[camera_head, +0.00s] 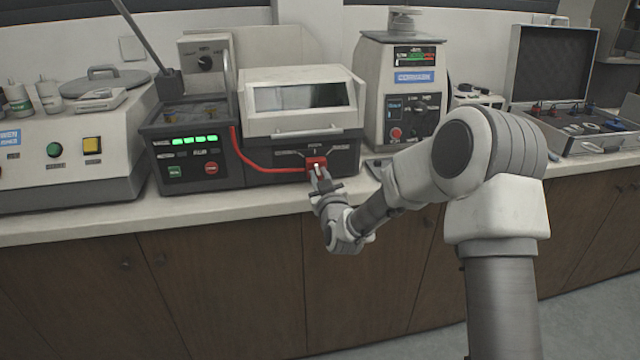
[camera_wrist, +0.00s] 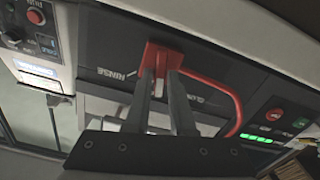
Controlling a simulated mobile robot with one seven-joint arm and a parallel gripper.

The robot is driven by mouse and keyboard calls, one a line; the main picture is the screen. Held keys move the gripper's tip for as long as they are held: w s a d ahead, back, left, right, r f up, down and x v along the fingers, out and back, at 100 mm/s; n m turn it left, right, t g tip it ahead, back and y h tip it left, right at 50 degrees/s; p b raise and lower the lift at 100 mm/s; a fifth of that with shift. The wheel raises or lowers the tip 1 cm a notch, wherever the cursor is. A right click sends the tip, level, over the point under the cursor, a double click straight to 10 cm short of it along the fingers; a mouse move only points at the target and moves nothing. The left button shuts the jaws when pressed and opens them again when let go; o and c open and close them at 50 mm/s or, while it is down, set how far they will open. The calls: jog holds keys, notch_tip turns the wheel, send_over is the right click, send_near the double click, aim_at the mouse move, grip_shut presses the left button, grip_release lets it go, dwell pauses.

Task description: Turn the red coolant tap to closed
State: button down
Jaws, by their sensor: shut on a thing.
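The red coolant tap (camera_head: 317,163) is on the front face of the mounting press (camera_head: 300,100), below its lidded window. A red hose (camera_head: 255,160) curves from the tap to the left and up. My gripper (camera_head: 319,178) is at the tap, its fingers shut on it. In the wrist view the red tap (camera_wrist: 162,56) sits between the two grey fingertips (camera_wrist: 161,78). The word RINSE shows on the panel beside it in that view; the other labels are hard to read. The fingers partly hide the tap.
A panel with green lights (camera_head: 194,140) and red and green buttons stands left of the tap. A cream machine (camera_head: 402,90) stands to the right. An open case (camera_head: 550,80) is further right.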

jog(key=n+b, duration=0.3)
jog(key=shift+a+f, duration=0.15)
jog(key=shift+f, duration=0.05)
jog(key=shift+n+b, duration=1.35)
jog(key=shift+n, duration=0.05)
jog(key=shift+r, duration=0.15)
jog(key=c, duration=0.8)
grip_release()
jog(key=shift+o, duration=0.2)
jog(key=p+v, duration=0.1)
jog(key=v, duration=1.6)
jog(key=shift+s+p, duration=0.25)
jog(key=shift+p, duration=0.15)
jog(key=shift+r, duration=0.1)
